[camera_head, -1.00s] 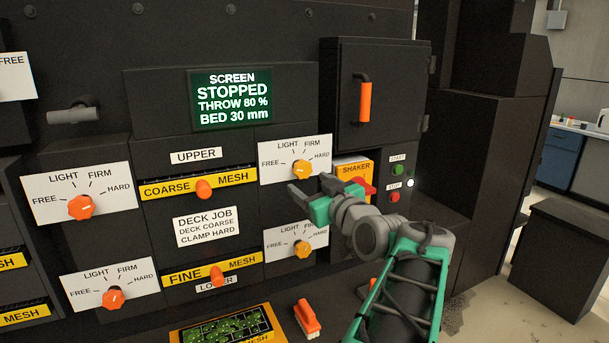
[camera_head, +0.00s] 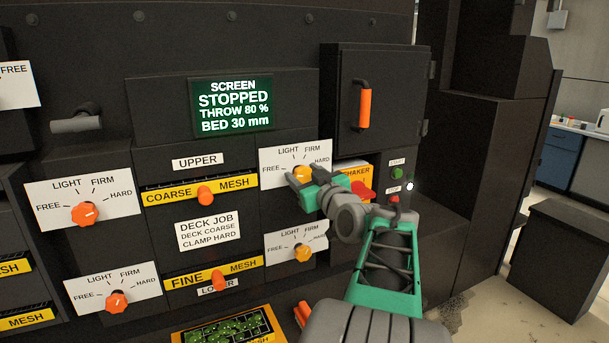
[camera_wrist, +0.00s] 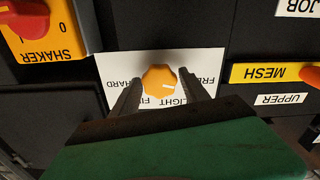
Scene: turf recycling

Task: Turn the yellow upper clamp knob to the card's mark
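The yellow upper clamp knob (camera_head: 303,172) sits on the upper white dial plate (camera_head: 270,167), marked FREE, LIGHT, FIRM and HARD. The wrist view shows the dial upside down, with the knob (camera_wrist: 157,79) in the middle and its white pointer line towards the FREE side. My gripper (camera_head: 297,180) is at the knob. In the wrist view its two fingers (camera_wrist: 163,87) are apart, one on each side of the knob, with small gaps visible. The job card (camera_head: 207,230) reads DECK COARSE, CLAMP HARD.
A second yellow knob (camera_head: 303,252) sits below on another dial plate. The orange shaker panel with its red switch (camera_head: 362,190) is close right of my gripper. A cabinet door with an orange handle (camera_head: 364,110) is above. The screen (camera_head: 232,103) reads STOPPED.

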